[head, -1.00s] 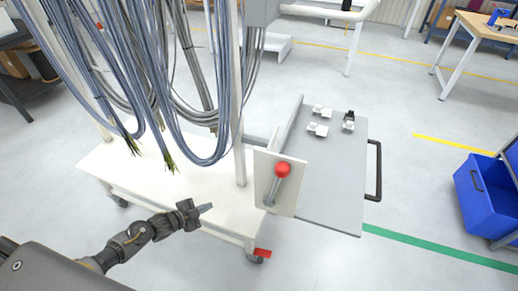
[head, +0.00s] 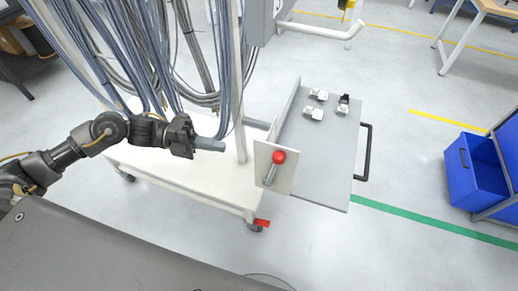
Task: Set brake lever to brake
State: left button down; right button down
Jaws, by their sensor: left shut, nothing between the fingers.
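The brake lever (head: 273,168) has a red ball knob (head: 279,157) on a grey rod. It is mounted on a white upright plate (head: 263,154) at the cart's front right corner. The rod slants, with the knob up and to the right. My left gripper (head: 222,145) is shut and empty, held above the white cart deck (head: 185,177). Its fingertips point right toward the lever plate and are clearly to its left, not touching it. My right gripper is not in view.
Grey cables (head: 120,60) hang over the cart at the left. A grey side tray (head: 325,150) with small white and black parts and a black handle (head: 366,150) lies right of the lever. A red pedal (head: 261,222) sits below. A blue bin (head: 475,175) stands far right.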

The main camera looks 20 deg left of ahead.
aim_at(260, 154)
pick_arm(q)
jog(key=d+p, duration=0.1)
jog(key=d, duration=0.2)
jog(key=d+p, duration=0.2)
jog(key=d, duration=0.2)
jog(key=w+d+p, duration=0.1)
jog(key=d+p, duration=0.1)
jog(key=d, duration=0.2)
jog(key=shift+d+f, duration=0.1)
jog(key=shift+f, duration=0.2)
jog(key=shift+d, duration=0.1)
